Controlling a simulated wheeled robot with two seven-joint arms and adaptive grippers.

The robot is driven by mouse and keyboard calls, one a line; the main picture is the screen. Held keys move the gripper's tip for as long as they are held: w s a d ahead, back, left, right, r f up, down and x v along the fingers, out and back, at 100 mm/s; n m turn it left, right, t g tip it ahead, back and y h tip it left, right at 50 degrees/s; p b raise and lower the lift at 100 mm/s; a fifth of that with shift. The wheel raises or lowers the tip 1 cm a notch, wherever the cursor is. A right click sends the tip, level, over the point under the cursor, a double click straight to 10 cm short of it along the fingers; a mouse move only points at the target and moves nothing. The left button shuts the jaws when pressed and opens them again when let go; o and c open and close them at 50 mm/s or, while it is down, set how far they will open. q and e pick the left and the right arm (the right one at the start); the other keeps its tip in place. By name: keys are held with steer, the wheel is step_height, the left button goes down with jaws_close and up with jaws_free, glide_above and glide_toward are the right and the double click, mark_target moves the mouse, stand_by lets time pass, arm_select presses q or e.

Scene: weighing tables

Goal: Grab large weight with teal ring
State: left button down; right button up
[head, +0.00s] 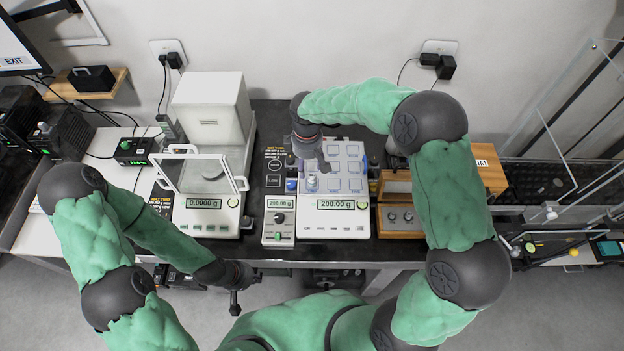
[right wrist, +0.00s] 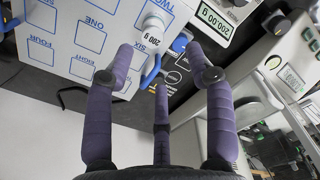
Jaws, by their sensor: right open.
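A pale weight marked 200 g (right wrist: 152,36) stands on the white numbered board in the right wrist view, just beyond my right gripper's fingertips. A small pale weight (head: 312,184) shows at the front of the board (head: 340,184) in the head view, below my right gripper (head: 318,164). The ring colour is too small to tell for certain; it looks bluish. My right gripper is open, and its purple fingers (right wrist: 160,60) spread on either side of the space in front of the weight, apart from it. My left gripper (head: 236,294) hangs low before the table's front edge; its fingers are unclear.
The board sits on a scale reading 200.00 g (head: 335,218). A glass-shielded balance reading 0.0000 g (head: 206,218) stands to its left, with a small display box (head: 279,222) between. A wooden box (head: 402,222) stands close to its right. Blue handles (right wrist: 150,72) edge the board.

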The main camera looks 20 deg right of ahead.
mark_target(312, 175)
steer(key=shift+s+d+f, duration=0.2)
steer(key=shift+s+f, duration=0.05)
steer(key=shift+f, duration=0.2)
steer(key=f, duration=0.3)
steer(key=shift+s+d+f, duration=0.25)
steer(key=shift+d, duration=0.1)
steer(key=shift+f, duration=0.3)
jaws_close()
